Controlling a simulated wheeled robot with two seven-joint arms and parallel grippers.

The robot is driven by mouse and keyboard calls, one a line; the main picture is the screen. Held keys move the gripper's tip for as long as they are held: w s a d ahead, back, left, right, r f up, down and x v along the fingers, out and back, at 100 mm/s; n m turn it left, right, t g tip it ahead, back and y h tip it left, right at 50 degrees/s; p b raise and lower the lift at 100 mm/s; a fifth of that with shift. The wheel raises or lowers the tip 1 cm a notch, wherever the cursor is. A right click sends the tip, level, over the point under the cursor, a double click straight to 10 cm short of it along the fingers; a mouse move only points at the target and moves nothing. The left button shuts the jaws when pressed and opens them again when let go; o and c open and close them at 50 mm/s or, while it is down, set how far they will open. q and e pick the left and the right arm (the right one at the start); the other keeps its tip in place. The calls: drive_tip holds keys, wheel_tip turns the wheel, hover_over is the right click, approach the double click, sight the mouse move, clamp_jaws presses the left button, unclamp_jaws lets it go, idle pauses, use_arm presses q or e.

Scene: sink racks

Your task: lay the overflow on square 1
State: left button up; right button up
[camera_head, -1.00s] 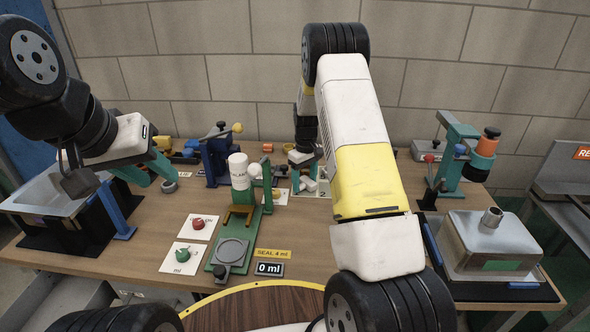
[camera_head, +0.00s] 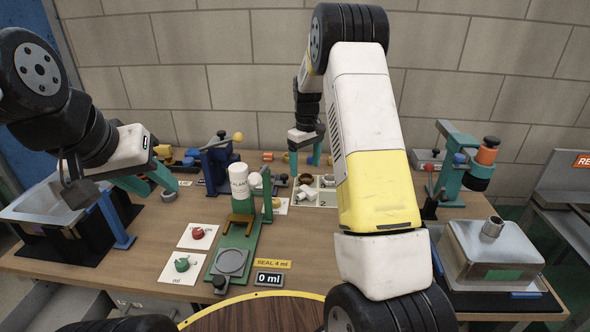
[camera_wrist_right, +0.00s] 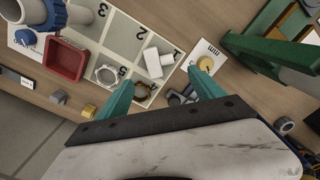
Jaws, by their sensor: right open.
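A pale numbered board (camera_wrist_right: 122,36) lies below my right gripper in the right wrist view; it also shows in the head view (camera_head: 328,199). A white fitting (camera_wrist_right: 153,62) lies on it close to the numeral 1. A pale ring nut (camera_wrist_right: 107,75) and a brown ring (camera_wrist_right: 142,91) are also on the board. I cannot tell by name which piece is the overflow. My right gripper (camera_wrist_right: 160,94) is open, with nothing between its fingers; the brown ring shows beside one finger. My left gripper (camera_head: 158,186) hangs at the left, its fingers apart, near a grey ring (camera_head: 168,195).
A red tray (camera_wrist_right: 66,60) and a blue-collared pipe stand beside the board. A green stand with a white bottle (camera_head: 239,180) is left of the board in the head view. A teal press (camera_head: 452,170) and a metal box (camera_head: 490,255) are at the right.

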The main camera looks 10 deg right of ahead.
drive_tip(key=s+a+r+m+t+y, duration=0.1)
drive_tip(key=s+r, duration=0.6)
drive_tip(key=r, duration=0.2)
drive_tip(key=s+a+r+m+t+y, duration=0.1)
drive_tip(key=s+r+t, duration=0.1)
drive_tip(key=s+r, duration=0.55)
drive_tip(key=s+a+r+m+t, duration=0.1)
drive_tip(key=s+r, duration=0.1)
drive_tip(key=s, duration=0.7)
drive_tip(key=s+a+r+m+t, duration=0.2)
drive_tip(key=s, duration=0.8)
drive_tip(key=shift+s+r, duration=0.2)
drive_tip(key=shift+s, duration=0.1)
drive_tip(key=shift+a, duration=0.1)
